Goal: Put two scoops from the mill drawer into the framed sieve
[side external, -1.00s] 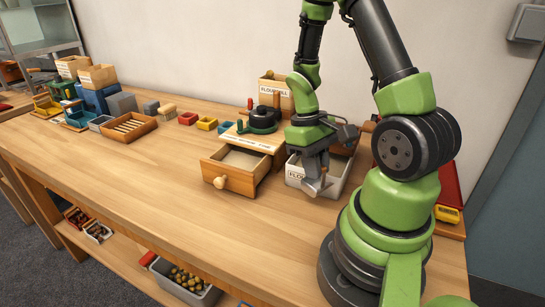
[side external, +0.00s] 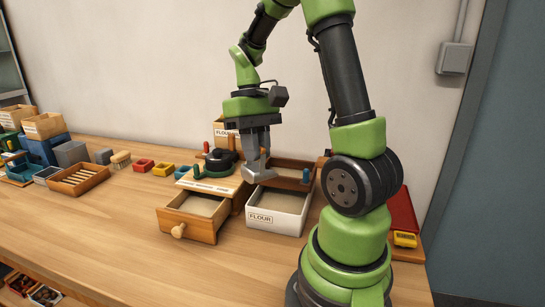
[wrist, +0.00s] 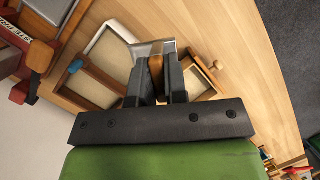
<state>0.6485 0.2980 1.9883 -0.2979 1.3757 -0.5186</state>
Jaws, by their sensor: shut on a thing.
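My gripper (side external: 258,172) is above the back left of the white flour bin, shut on a scoop. In the wrist view, the scoop's metal end (wrist: 152,48) shows past my fingers and its wooden handle lies between them. I cannot tell what is in the scoop. The mill drawer (side external: 197,228) is pulled out, with pale flour inside. It shows partly behind my fingers in the wrist view. The wooden-framed sieve (side external: 293,184) with a blue knob is behind the bin, and shows left of my fingers in the wrist view (wrist: 90,88).
The white flour bin (side external: 277,222) stands right of the drawer. The mill (side external: 213,182) is behind the drawer, with a green knob and dark top. Small red and yellow boxes and a slatted wooden tray (side external: 76,182) are to the left. The front of the table is clear.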

